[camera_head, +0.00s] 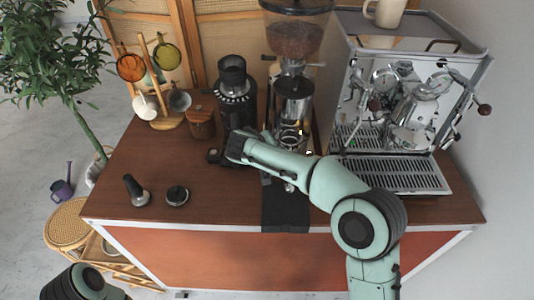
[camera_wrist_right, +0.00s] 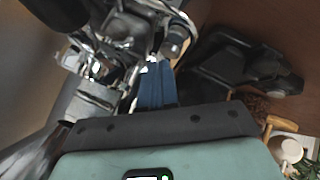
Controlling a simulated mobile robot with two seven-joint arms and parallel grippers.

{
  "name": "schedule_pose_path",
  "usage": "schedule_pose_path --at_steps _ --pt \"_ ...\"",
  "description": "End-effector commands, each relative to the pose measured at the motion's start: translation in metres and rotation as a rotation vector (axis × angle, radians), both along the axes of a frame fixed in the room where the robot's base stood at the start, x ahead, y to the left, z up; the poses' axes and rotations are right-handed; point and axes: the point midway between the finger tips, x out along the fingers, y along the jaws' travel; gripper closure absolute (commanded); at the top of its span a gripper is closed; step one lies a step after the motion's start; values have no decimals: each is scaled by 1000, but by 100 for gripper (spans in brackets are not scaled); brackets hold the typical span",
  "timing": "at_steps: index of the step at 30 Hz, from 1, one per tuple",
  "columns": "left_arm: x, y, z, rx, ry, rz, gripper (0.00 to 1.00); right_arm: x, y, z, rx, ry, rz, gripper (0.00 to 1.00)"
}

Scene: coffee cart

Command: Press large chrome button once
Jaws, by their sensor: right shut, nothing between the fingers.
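The grinder (camera_head: 294,90) with a bean hopper and chrome parts stands at the back middle of the cart top. My right arm reaches across in front of it from the lower right. In the right wrist view my right gripper (camera_wrist_right: 157,84) shows as blue fingers, shut and empty, close to chrome fittings (camera_wrist_right: 97,95). In the head view my wrist largely hides the fingers. I cannot single out the large chrome button, or tell whether the fingertips touch anything. My left gripper is out of view; only part of my left arm shows at the lower left.
The chrome espresso machine (camera_head: 400,110) stands right of the grinder. A black device (camera_head: 235,100), wooden canister (camera_head: 201,123) and cup stand (camera_head: 164,90) are to the left. A black mat (camera_head: 286,212) lies in front. Two small dark tools (camera_head: 177,195) (camera_head: 135,190) stand at front left.

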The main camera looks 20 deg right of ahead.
Motion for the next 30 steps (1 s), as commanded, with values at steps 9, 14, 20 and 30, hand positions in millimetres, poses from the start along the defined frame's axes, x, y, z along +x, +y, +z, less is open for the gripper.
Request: schedule_pose_path --at_steps 9,14,20,30 --pt "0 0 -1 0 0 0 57 0 0 -1 0 0 0 100" --pt "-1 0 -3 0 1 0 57 0 0 -3 0 0 0 100" --pt "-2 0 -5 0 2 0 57 0 0 -5 0 0 0 100" --pt "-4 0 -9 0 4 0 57 0 0 -9 0 0 0 100"
